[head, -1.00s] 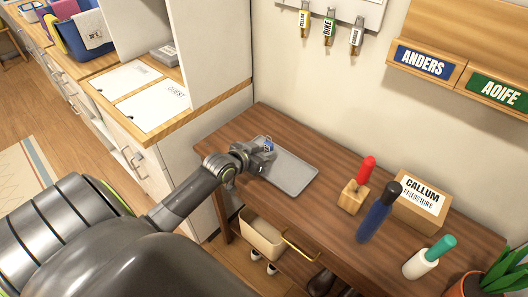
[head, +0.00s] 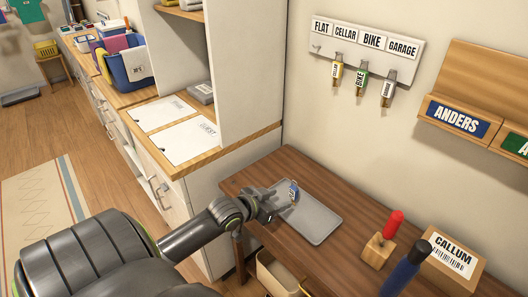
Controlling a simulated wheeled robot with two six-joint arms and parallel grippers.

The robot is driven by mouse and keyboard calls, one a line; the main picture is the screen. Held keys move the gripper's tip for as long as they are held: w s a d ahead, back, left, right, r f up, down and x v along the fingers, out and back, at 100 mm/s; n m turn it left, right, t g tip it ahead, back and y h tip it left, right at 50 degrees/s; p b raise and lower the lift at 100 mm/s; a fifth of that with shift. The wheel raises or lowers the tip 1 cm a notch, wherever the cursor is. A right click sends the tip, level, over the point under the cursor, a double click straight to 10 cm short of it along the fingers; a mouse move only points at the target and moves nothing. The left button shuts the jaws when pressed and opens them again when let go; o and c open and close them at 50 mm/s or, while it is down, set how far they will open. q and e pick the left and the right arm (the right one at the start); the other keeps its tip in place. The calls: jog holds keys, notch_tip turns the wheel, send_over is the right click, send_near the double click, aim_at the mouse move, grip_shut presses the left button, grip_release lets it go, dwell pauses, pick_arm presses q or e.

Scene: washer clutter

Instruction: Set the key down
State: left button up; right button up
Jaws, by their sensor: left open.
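The key with its blue tag (head: 293,191) lies at the back left part of the grey tray (head: 318,222) on the wooden table. My left gripper (head: 271,203) is open at the tray's left edge, just left of the key and apart from it. The key's metal part is too small to make out clearly. My right gripper is not in view.
A wall rack (head: 366,42) holds yellow, green and grey-tagged keys; its FLAT place has no key. A red-handled tool in a wooden block (head: 378,250), a blue bottle (head: 405,270) and a CALLUM box (head: 452,262) stand right. A white cabinet (head: 205,195) borders the table's left.

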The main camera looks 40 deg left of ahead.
pick_arm(q)
jog(key=v, duration=0.6)
jog(key=shift+s, duration=0.1)
dwell(0.4)
jog(key=s+d+f+g+y, duration=0.1)
jog(key=s+d+f+g, duration=0.15)
jog(key=s, duration=0.35)
jog(key=s+d+f+n+g+y, duration=0.1)
jog(key=s+d+f+g, duration=0.15)
jog(key=s, duration=0.45)
jog(key=s+d+f+g+y, duration=0.1)
jog(key=s+d+f+g, duration=0.1)
jog(key=s+g, duration=0.3)
notch_tip(320, 180, down, 25)
jog(key=s+a, duration=0.1)
jog(key=s, duration=0.1)
jog(key=s+d+f+g+h, duration=0.1)
jog(key=s+f, duration=1.4)
jog(key=shift+f+g, duration=0.2)
jog(key=shift+g, duration=0.1)
